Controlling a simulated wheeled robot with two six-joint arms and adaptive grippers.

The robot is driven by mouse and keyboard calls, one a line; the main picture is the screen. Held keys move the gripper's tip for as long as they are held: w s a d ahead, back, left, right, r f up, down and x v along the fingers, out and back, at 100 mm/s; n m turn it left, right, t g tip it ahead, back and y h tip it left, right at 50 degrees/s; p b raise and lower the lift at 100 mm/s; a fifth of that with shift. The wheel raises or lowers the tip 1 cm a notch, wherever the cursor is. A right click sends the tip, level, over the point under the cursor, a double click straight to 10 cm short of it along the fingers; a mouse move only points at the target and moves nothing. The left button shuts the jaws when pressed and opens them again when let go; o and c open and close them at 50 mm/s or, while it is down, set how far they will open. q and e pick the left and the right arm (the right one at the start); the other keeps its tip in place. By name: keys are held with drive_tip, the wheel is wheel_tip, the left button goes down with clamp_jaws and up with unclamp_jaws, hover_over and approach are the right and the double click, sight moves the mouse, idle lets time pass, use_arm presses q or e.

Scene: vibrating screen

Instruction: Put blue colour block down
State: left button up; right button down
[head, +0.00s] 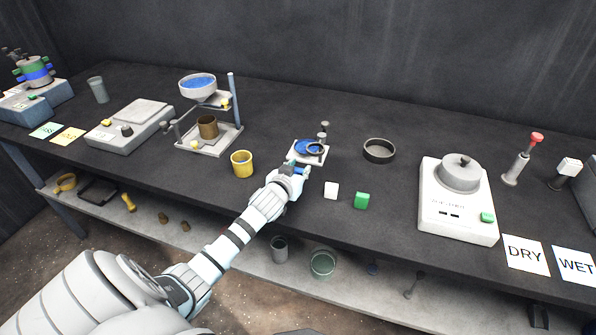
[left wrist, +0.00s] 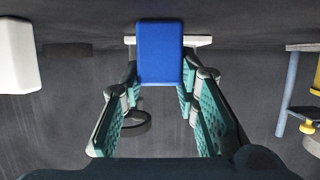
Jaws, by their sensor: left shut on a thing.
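The blue colour block (left wrist: 160,55) is held between the fingertips of my left gripper (left wrist: 160,88) in the left wrist view. In the head view, my left gripper (head: 298,171) is over the front part of the bench, and only a small blue bit of the block shows at its tips. The gripper is shut on the block. I cannot tell whether the block touches the bench. A white block (head: 331,190) and a green block (head: 361,201) stand to the right of the gripper. The white block also shows in the left wrist view (left wrist: 16,55). My right gripper is not in view.
Behind the gripper is a small stand with a blue disc and ring (head: 309,150). A yellow cup (head: 242,163) is at left, a dark ring dish (head: 379,151) at right. A white machine (head: 457,212) stands further right. Bench between green block and machine is clear.

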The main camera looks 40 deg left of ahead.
use_arm(q)
drive_tip(key=o, duration=0.5)
drive_tip(key=shift+f, duration=0.15)
drive_tip(key=o, duration=0.4)
drive_tip(key=shift+o, duration=0.2)
drive_tip(key=shift+s+r, duration=0.15)
drive_tip(key=shift+r, duration=0.1)
drive_tip(key=p+v, duration=0.2)
drive_tip(key=v, duration=1)
